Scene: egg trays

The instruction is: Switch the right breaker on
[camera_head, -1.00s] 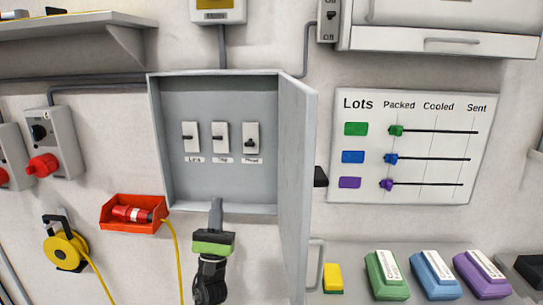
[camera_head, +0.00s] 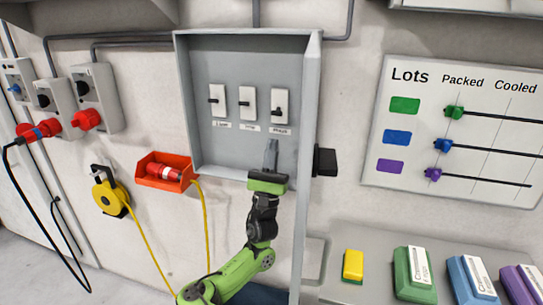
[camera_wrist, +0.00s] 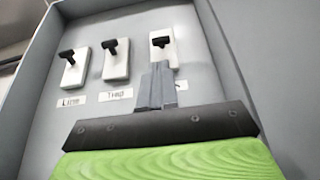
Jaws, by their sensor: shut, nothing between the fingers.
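An open grey breaker box (camera_head: 238,155) on the wall holds three white breakers in a row. The right breaker (camera_head: 279,96) has its black lever lower on its plate than the left breaker (camera_head: 217,92) and middle breaker (camera_head: 247,94). My gripper (camera_head: 271,146) is shut and empty, pointing up just below the right breaker, apart from its lever. In the wrist view my gripper (camera_wrist: 157,72) stands in front of the label under the right breaker (camera_wrist: 162,36) and hides most of it. All three levers show there.
The box door (camera_head: 307,150) hangs open on the right, close beside my gripper. A black block (camera_head: 325,162) is just beyond it. An orange bin (camera_head: 165,172) with a red plug and a yellow cable is at lower left. A lots board (camera_head: 455,130) hangs at right.

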